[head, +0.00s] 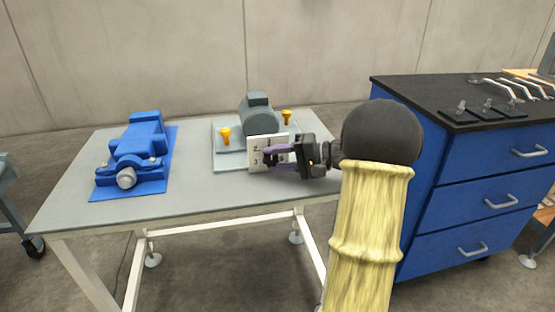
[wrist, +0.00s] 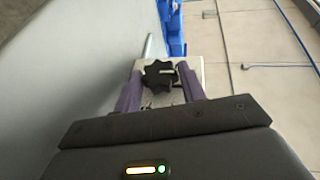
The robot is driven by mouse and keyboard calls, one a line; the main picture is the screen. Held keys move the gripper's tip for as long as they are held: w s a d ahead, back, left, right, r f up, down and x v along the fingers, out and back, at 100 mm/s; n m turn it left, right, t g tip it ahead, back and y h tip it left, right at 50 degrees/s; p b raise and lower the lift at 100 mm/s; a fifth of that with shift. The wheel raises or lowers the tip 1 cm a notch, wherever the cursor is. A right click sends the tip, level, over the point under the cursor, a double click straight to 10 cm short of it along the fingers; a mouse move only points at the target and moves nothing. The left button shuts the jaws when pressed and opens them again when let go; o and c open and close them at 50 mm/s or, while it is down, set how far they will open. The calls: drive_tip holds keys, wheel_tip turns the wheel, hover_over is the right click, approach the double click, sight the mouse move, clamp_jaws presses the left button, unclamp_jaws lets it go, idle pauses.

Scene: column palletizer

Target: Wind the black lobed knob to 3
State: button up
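The black lobed knob (wrist: 158,77) sits on a pale plate (wrist: 196,72) in the wrist view, with a short white mark on its right part. The knob is mostly hidden there behind my fingers. My gripper (head: 272,157) reaches in from the right at the plate. In the wrist view its purple fingers (wrist: 162,84) stand either side of the knob, apart, with a small gap visible, so it looks open. Contact is hard to judge.
A grey machine (head: 260,115) with yellow knobs (head: 225,135) stands behind the plate. A blue vise (head: 140,145) is at the table's left. A blue drawer cabinet (head: 480,170) with a black top stands right. The grey table (head: 190,195) is clear in front.

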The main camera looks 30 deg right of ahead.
drive_tip(key=o, duration=0.3)
drive_tip(key=p+v, duration=0.4)
drive_tip(key=v, duration=1.3)
drive_tip(key=shift+s+d+p, duration=0.1)
drive_tip(key=shift+s+p, duration=0.1)
drive_tip(key=shift+p, duration=0.15)
